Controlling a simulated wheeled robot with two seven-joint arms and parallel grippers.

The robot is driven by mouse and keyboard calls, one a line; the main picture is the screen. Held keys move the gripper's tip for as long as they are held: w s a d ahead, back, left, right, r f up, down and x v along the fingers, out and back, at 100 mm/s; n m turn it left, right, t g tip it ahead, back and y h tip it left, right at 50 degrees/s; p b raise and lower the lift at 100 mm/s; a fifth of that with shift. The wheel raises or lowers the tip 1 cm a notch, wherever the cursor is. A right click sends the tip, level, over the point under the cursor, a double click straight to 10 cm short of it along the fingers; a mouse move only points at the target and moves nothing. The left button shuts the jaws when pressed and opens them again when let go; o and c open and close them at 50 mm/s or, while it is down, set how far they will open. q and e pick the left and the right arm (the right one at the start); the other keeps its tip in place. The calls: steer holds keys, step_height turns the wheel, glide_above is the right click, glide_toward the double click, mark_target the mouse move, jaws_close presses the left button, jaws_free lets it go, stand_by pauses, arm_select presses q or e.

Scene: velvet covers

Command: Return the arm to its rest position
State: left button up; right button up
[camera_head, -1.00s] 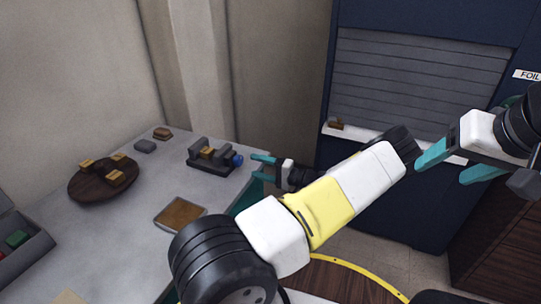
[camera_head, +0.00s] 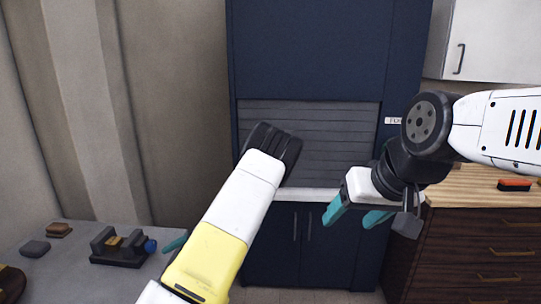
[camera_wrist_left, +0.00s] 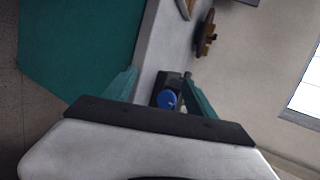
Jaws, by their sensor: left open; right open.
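My left gripper (camera_wrist_left: 160,74) is open in the left wrist view, with its two teal fingers apart and nothing held between them. In the head view only a teal finger of it shows, just right of the dark clamp-like device; my yellow and white arm hides the rest. My right gripper (camera_head: 350,220) is open and empty, its teal fingers pointing down in front of the dark blue cabinet.
The dark device (camera_head: 118,250) with a blue knob (camera_head: 150,246) stands on the grey table (camera_head: 70,275) at lower left. The blue cabinet (camera_head: 330,60) has a grey shutter (camera_head: 335,130) and white ledge. A wooden counter (camera_head: 470,187) with drawers stands at right.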

arm_select(q)
steer(key=s+d+r+t+h, duration=0.3)
steer(key=s+d+r+h, duration=0.2)
steer(key=r, duration=0.5)
steer(key=s+d+r+m+t+h, duration=0.1)
steer(key=s+d+r+t+h, duration=0.2)
steer(key=s+d+r+h, duration=0.2)
steer(key=s+d+r+m+t+h, duration=0.1)
steer(key=s+d+r+h, duration=0.3)
steer(key=s+r, duration=0.6)
step_height(320, 180, up, 5)
steer(key=shift+s+d+r+t+h, duration=0.2)
steer(key=shift+s+d+t+h, duration=0.2)
steer(key=shift+d+t, duration=0.4)
